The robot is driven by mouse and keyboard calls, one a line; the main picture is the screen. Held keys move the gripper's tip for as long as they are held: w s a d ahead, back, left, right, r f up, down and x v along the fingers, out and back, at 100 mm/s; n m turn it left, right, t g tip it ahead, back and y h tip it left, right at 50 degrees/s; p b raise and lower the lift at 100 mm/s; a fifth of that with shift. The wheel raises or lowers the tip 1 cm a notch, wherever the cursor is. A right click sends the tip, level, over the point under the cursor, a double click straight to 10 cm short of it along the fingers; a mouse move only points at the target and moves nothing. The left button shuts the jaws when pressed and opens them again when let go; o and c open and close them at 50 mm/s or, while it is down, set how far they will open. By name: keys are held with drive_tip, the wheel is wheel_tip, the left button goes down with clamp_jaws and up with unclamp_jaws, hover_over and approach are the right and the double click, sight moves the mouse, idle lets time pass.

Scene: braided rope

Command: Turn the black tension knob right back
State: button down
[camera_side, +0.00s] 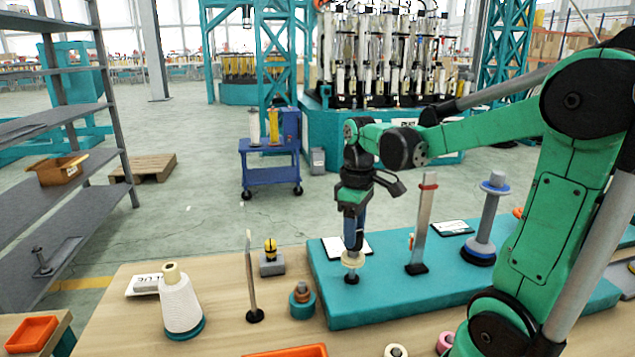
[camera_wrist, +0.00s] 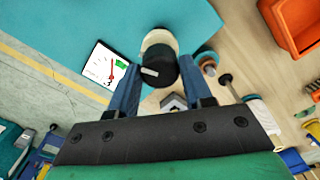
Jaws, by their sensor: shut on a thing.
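The black tension knob (camera_wrist: 158,65) has a short white mark on its end face, pointing left in the wrist view. A cream disc sits behind it; this disc (camera_side: 352,260) shows in the side view at the front of the teal base (camera_side: 400,305). My gripper (camera_side: 352,245) points down over it. In the wrist view my gripper (camera_wrist: 165,82) has its blue fingers on both sides of the knob, shut on it.
A grey upright post (camera_side: 422,225) and a ringed spindle (camera_side: 487,215) stand right of my gripper on the teal base. A white thread cone (camera_side: 180,303), a thin rod (camera_side: 251,285) and a teal spool (camera_side: 302,302) stand on the wooden table to the left. An orange bin (camera_wrist: 290,25) is farther off.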

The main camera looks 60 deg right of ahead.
drive_tip(key=shift+n, duration=0.3)
drive_tip(key=n, duration=0.3)
drive_tip(key=shift+n, duration=0.5)
drive_tip(key=n, duration=0.3)
drive_tip(key=c, duration=0.6)
unclamp_jaws()
drive_tip(key=shift+o, duration=0.2)
drive_tip(key=shift+r, duration=3.5)
